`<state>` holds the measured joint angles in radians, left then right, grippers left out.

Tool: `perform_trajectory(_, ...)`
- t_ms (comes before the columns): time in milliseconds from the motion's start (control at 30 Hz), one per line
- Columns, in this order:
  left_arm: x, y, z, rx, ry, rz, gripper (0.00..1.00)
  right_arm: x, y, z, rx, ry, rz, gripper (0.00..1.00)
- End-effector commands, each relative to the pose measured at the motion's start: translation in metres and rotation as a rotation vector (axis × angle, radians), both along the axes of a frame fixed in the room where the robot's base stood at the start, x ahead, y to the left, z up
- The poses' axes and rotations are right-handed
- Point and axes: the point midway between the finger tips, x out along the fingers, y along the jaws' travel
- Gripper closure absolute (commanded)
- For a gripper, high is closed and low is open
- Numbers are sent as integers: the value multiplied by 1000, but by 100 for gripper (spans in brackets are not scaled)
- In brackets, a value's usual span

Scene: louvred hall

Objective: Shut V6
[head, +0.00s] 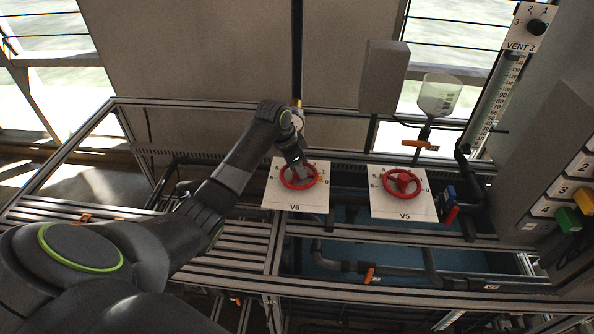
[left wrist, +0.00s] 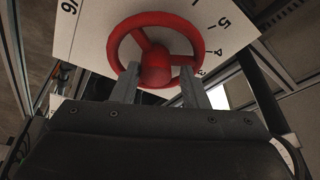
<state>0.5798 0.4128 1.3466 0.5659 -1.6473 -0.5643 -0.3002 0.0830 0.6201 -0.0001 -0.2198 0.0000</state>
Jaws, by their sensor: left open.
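The V6 valve is a red handwheel (head: 300,184) on a white numbered plate (head: 284,202) labelled V6. In the left wrist view the two fingers of my left gripper (left wrist: 160,88) stand apart at the red hub and spokes (left wrist: 155,62) of the wheel. Whether the fingers touch the wheel I cannot tell. The plate's digits (left wrist: 222,22) show behind the wheel. The wheel's pointer position is not clear. My right gripper is not in view.
A similar red wheel V5 (head: 403,182) is on its own plate to the right. A clear flask (head: 439,97) with an orange-handled valve (head: 415,143) stands behind. A panel with coloured buttons (head: 568,222) is at the right. Frame rails (head: 200,252) run below the plates.

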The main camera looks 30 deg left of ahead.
Motion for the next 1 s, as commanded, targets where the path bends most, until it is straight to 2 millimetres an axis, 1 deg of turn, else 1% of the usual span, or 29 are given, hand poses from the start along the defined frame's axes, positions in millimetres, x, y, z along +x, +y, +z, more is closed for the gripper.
perform_trajectory(33,-11,-6,-18,-21,46,-2,44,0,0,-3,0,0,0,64)
perform_trajectory(167,-13,-4,-5,-21,44,-3,44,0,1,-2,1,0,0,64)
perform_trajectory(500,-16,1,40,-14,34,1,44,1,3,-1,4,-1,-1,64)
perform_trajectory(600,-17,2,50,-13,31,-1,44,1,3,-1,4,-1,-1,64)
perform_trajectory(700,-18,3,54,-13,32,0,44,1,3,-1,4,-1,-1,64)
perform_trajectory(1000,-17,3,56,-12,30,1,44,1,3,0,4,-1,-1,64)
